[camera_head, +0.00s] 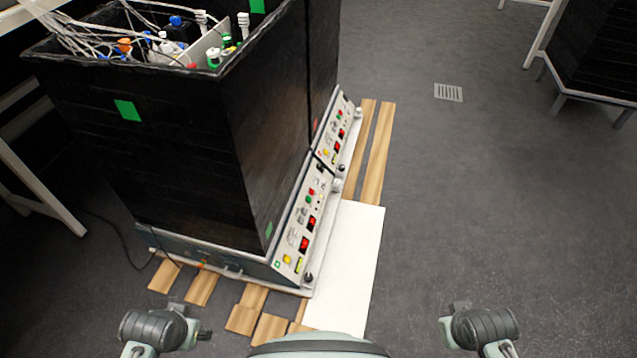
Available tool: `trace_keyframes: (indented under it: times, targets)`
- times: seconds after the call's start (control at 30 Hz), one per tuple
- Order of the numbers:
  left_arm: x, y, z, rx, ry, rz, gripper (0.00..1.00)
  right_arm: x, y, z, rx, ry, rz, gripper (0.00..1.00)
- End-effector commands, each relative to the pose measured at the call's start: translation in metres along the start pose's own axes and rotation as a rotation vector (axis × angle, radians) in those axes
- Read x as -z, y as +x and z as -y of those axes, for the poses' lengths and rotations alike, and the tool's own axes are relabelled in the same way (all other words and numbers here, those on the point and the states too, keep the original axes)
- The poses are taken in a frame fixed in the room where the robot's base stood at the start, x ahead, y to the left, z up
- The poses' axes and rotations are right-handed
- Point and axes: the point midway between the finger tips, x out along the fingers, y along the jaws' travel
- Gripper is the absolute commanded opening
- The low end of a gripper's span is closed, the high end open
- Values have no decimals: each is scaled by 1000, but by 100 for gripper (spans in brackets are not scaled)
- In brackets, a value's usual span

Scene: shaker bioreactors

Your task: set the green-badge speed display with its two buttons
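The near shaker bioreactor is a tall black box with a sloped pale control panel (293,241) along its lower right side. The panel carries small red parts (304,243), a yellow part (287,259) and a green mark (277,263) near its front end. They are too small to read, and I cannot tell which is the speed display or its two buttons. A second similar panel (332,137) continues behind it. My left gripper (203,336) is at the bottom left and my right gripper (444,330) at the bottom right. Both are apart from the panels; their finger opening is unclear.
Wooden slats (203,287) and a white board (352,255) lie on the floor around the machine's base. Tubes and bottles fill the open top (180,45). Another black unit (600,50) stands at the upper right. The grey floor on the right is clear.

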Motion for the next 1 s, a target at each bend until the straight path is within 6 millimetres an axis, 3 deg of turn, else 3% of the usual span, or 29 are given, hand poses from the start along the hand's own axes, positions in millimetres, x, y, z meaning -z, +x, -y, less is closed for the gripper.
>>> trace_keyframes:
  times: [1.0]
  targets:
    - [6, -1, 2, 1, -8, -10, 48, 3, -1, 5, 9, 3, -5, 0]
